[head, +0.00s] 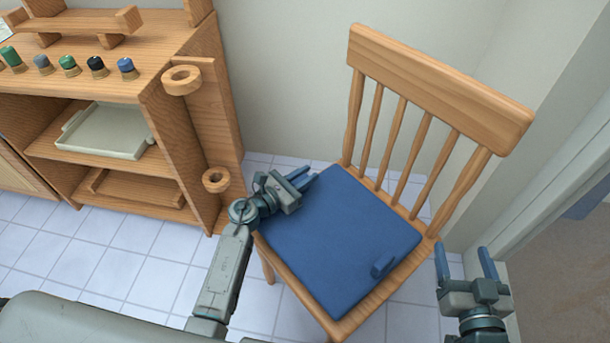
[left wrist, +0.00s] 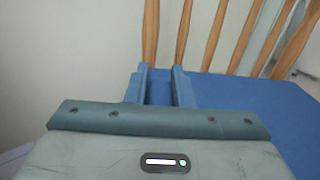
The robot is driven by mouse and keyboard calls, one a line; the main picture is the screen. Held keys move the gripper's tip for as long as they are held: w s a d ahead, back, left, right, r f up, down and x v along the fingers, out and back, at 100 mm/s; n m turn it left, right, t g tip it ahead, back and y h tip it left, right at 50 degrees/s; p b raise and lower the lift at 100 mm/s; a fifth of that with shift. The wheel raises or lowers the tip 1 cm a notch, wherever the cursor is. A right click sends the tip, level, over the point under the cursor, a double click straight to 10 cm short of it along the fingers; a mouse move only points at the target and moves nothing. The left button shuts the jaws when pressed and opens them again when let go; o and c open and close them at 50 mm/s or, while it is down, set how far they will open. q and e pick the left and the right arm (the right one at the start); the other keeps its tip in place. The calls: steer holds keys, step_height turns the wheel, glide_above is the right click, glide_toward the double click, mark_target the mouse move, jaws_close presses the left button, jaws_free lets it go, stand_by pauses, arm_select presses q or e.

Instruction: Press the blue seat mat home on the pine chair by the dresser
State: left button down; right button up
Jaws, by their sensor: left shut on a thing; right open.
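The blue seat mat (head: 340,238) lies over the seat of the pine chair (head: 440,85), covering most of it. A strip of bare wood shows along its right and front edges. A raised blue tab (head: 383,266) stands near the mat's right corner. My left gripper (head: 303,179) is at the mat's far left edge, shut on a blue part of the mat (left wrist: 240,95); in the left wrist view this part (left wrist: 160,92) shows between the fingers. Whether the mat sits fully down there is hidden. My right gripper (head: 464,262) is open and empty, right of the chair's seat.
The wooden dresser (head: 185,140) stands at the left, with several small coloured-top knobs (head: 69,66) on top and a pale tray (head: 105,130) on a shelf. Two wooden rings (head: 182,80) stick out from its side. A wall corner and door frame (head: 560,170) bound the right.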

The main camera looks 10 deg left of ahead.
arm_select(q)
steer(key=shift+f+b, duration=0.55)
steer(key=shift+f, duration=0.15)
steer(key=c, duration=1.2)
jaws_free()
steer(key=shift+o, duration=0.2)
steer(key=v, duration=1)
steer(key=shift+s+a, duration=0.25)
steer(key=shift+s, duration=0.05)
